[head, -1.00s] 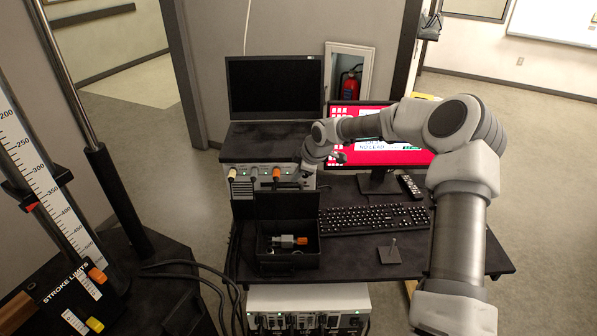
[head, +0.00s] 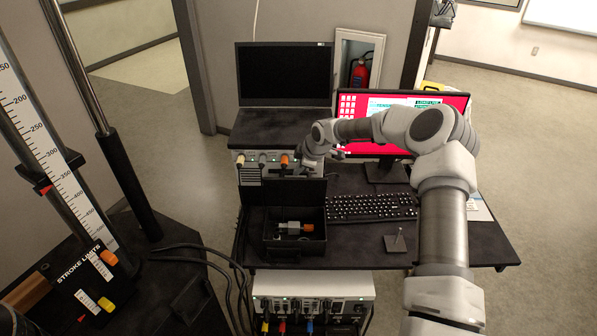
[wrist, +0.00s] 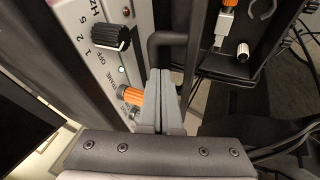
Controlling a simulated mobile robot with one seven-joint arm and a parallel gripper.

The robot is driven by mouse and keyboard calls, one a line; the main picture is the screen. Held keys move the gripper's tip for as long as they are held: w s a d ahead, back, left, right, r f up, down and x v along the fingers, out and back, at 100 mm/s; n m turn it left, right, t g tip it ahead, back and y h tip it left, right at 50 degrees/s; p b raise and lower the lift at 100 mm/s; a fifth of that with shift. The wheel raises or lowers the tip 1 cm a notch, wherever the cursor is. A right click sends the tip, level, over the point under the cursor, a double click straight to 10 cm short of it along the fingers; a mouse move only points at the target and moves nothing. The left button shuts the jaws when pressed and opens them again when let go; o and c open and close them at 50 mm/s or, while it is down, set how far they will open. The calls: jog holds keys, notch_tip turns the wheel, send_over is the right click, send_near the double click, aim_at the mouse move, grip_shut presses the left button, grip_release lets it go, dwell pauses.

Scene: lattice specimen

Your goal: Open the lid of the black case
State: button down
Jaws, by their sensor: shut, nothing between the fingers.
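The black case (head: 319,248) stands on the desk with its lid (head: 290,192) raised roughly upright at the back edge. Inside lies a grey part with an orange end (head: 294,228), which also partly shows in the wrist view (wrist: 227,12). My gripper (head: 288,169) is behind the lid's top edge, close to the instrument panel. In the wrist view my gripper (wrist: 163,72) has its fingers together and empty. A dark bent handle (wrist: 166,38) is just beyond the fingertips; I cannot tell whether they touch it.
The instrument panel with knobs (wrist: 110,37) is close on the left of the fingers. The keyboard (head: 372,207) and the monitor (head: 347,105) are right of the case. A small stand (head: 398,244) is on the desk's front right. Cables hang left of the desk.

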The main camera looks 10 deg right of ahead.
jog(key=w+b, duration=0.2)
jog(key=shift+w+d+f, duration=0.15)
jog(key=shift+w+f, duration=0.2)
jog(key=shift+w+r, duration=0.15)
jog(key=shift+w, duration=0.15)
